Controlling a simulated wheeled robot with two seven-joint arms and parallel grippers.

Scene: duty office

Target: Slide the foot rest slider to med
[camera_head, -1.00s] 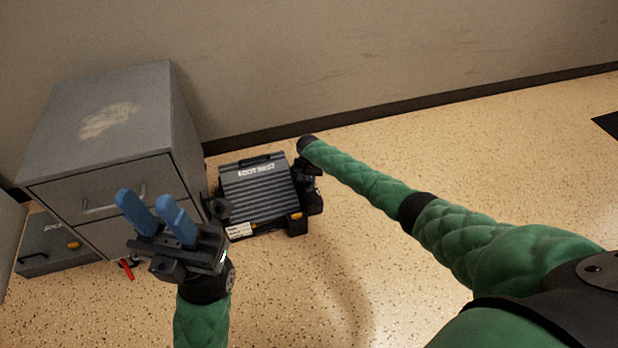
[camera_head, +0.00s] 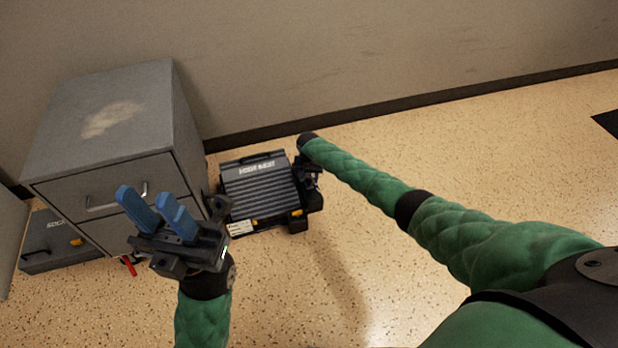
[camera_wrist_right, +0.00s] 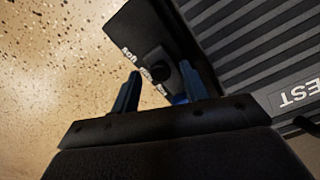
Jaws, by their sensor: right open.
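The foot rest (camera_head: 262,188) is a dark grey ribbed platform on the floor beside the cabinet; its ribbed top also fills the right of the right wrist view (camera_wrist_right: 265,45). My left gripper (camera_head: 143,197) is open and empty, raised in front of the cabinet.
A grey metal drawer cabinet (camera_head: 110,130) stands left of the foot rest, against the wall. A dark grey case (camera_head: 55,240) and a small red item (camera_head: 128,266) lie low beside the cabinet. The speckled floor to the right and front is clear.

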